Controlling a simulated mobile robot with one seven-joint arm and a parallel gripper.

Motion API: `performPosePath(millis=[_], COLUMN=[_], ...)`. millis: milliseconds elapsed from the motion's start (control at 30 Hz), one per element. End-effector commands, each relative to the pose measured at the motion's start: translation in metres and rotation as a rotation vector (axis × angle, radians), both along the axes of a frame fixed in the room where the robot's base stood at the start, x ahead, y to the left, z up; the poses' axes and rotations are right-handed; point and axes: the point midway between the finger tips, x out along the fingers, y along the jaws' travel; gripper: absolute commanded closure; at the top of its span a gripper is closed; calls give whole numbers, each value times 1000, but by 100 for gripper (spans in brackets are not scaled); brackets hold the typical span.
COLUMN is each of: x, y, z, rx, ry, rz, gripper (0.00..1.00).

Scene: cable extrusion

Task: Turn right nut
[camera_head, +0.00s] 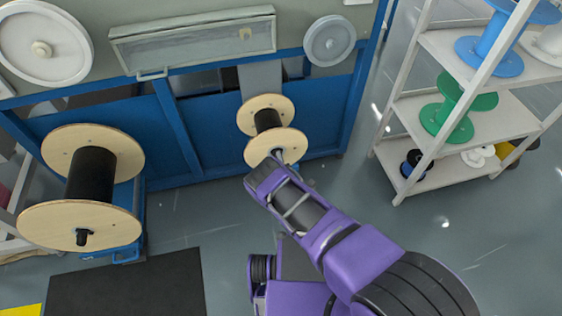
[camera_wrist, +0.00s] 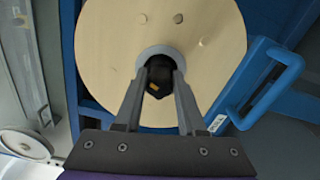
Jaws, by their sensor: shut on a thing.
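The right nut (camera_wrist: 159,78) is a small dark piece at the centre of the smaller spool's wooden flange (camera_wrist: 208,32). My gripper (camera_wrist: 160,84) is shut on this nut, with one grey finger on each side of it. In the head view the smaller wooden spool (camera_head: 276,147) with black cable sits on the blue machine, and my gripper (camera_head: 278,156) reaches the middle of its front flange. The fingertips are small there and partly hidden by my purple arm. The left nut (camera_head: 84,237) shows at the centre of the larger left spool (camera_head: 80,222).
A blue machine frame (camera_head: 330,100) stands behind the spools. A blue handle (camera_wrist: 272,92) is close on the right in the wrist view. A white shelf (camera_head: 487,103) with blue and green spools stands at the right. A dark mat (camera_head: 130,285) lies on the floor at front left.

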Motion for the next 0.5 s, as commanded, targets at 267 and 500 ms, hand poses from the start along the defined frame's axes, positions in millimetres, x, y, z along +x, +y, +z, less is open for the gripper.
performPosePath(millis=[267, 500], x=[1, 1], y=[2, 2], z=[2, 3], rx=[-216, -340], ry=[-67, -103], rz=[3, 2], gripper=[100, 100])
